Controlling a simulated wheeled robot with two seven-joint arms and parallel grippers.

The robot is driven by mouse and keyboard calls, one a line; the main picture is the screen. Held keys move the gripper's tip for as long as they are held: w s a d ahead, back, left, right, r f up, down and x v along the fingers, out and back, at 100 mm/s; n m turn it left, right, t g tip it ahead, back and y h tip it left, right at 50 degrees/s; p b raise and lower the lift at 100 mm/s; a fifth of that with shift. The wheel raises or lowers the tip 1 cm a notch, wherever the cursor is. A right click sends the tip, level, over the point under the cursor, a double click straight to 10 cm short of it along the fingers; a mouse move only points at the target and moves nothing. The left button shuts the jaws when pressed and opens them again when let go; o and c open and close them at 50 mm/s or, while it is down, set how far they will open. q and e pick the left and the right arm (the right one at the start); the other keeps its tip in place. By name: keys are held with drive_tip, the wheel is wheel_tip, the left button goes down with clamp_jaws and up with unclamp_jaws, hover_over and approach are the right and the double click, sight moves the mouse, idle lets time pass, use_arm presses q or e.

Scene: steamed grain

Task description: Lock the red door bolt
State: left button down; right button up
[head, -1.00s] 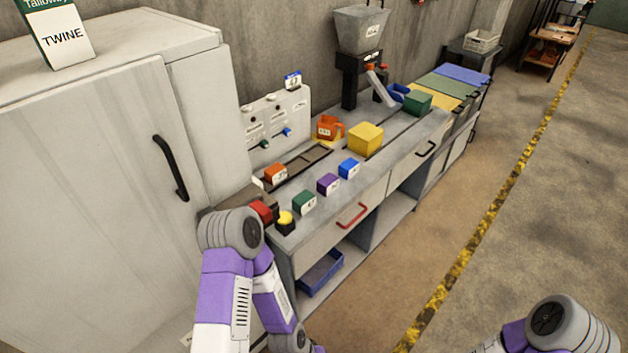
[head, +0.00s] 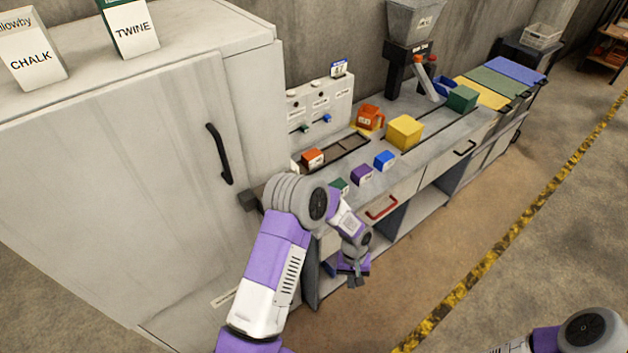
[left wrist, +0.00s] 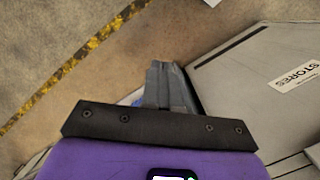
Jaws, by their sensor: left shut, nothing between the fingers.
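I cannot make out a red door bolt for certain in either view. The large grey cabinet (head: 120,180) has a closed door with a black handle (head: 219,155). A white wall panel (head: 312,100) carries small green (head: 304,128) and blue (head: 327,118) pieces; no red one shows there. My left gripper (head: 354,281) points down in front of the counter, apart from the cabinet. In the left wrist view its fingers (left wrist: 166,88) are together and empty. My left arm hides the near counter corner. My right gripper is out of view.
Boxes marked CHALK (head: 32,62) and TWINE (head: 131,28) stand on the cabinet. The floor to the right is open.

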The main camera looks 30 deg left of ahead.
use_arm(q)
drive_tip(key=w+a+r+n+y+p, duration=0.25)
drive_tip(key=w+r, duration=0.25)
drive_tip(key=r, duration=0.3)
drive_tip(key=w+a+r+n+y+p, duration=0.1)
drive_tip(key=w+a+r+y, duration=0.15)
drive_tip(key=w+r, duration=0.45)
drive_tip(key=a+r+n+y+p, duration=0.1)
drive_tip(key=a+r+n, duration=0.1)
drive_tip(key=r, duration=0.8)
drive_tip(key=a+r+n+g+y+p, duration=0.1)
drive_tip(key=r+n, duration=0.3)
drive_tip(key=r, duration=0.6)
drive_tip(key=shift+s+a+r+n+g+y+p, duration=0.3)
drive_tip(key=shift+a+y+p, duration=0.2)
drive_tip(key=shift+a, duration=0.25)
drive_tip(key=s+a+f+p, duration=0.1)
drive_tip(key=s+a+f, duration=0.5)
drive_tip(key=f, duration=0.2)
drive_tip(key=shift+s+a, duration=0.25)
drive_tip(key=shift+a, duration=0.15)
